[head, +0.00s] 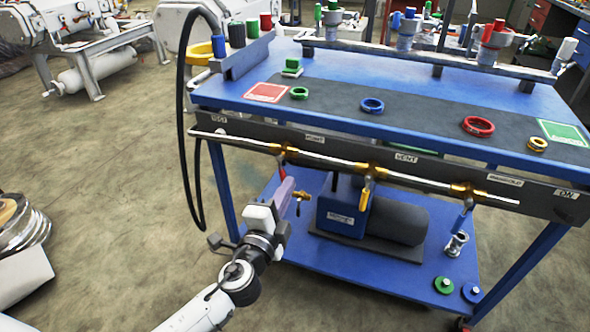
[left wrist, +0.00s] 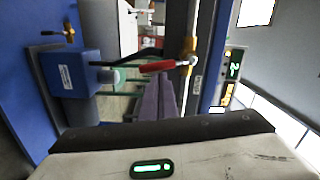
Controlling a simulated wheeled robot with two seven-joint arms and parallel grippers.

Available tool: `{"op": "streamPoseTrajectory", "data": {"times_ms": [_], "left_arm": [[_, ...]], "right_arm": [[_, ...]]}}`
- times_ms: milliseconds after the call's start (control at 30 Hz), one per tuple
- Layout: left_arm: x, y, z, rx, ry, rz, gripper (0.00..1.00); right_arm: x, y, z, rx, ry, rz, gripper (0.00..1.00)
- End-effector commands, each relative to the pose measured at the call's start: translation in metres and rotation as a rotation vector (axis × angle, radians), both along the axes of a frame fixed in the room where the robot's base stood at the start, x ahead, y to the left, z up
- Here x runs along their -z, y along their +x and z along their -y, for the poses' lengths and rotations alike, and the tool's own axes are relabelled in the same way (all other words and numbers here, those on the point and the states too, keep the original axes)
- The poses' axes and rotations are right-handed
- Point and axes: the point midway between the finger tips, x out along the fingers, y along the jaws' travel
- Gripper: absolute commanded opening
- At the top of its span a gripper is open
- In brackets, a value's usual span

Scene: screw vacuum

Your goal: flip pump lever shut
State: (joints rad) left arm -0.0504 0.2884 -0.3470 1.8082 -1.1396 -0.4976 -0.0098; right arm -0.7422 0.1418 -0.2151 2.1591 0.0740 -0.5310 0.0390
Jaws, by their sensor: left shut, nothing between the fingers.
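A red-handled lever (head: 282,172) hangs down from the leftmost brass valve (head: 283,155) on the pipe along the cart's front. In the left wrist view the red lever (left wrist: 160,66) reaches left from its brass valve (left wrist: 190,45), across the pipe. A small label (head: 313,138) by this valve is too small to read surely. My left gripper (head: 284,190) is shut and empty, its purple fingers just below the red lever; in the left wrist view the fingers (left wrist: 160,100) end close to it. I cannot tell whether they touch. My right gripper is not in view.
A yellow lever (head: 366,193) and a blue lever (head: 462,218) hang from the other valves. A blue pump (head: 343,214) stands on the lower shelf (head: 300,247). A black hose (head: 181,130) loops down at the cart's left. Floor before the cart is clear.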

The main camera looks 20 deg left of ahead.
Motion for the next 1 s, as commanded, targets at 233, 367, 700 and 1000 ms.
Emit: {"op": "streamPoseTrajectory", "data": {"times_ms": [233,367,700,1000], "left_arm": [[0.005,0.0,-0.009,-0.002,0.149,-0.007,0.0],[0.006,-0.001,-0.011,-0.002,0.195,-0.01,0.0],[0.006,-0.001,-0.014,-0.003,0.24,-0.011,0.0],[0.006,-0.001,-0.015,-0.004,0.239,-0.011,0.0]], "right_arm": [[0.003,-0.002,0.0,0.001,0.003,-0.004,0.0],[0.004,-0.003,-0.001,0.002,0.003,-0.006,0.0],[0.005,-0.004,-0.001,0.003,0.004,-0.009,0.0],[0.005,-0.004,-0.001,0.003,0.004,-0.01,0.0]]}}
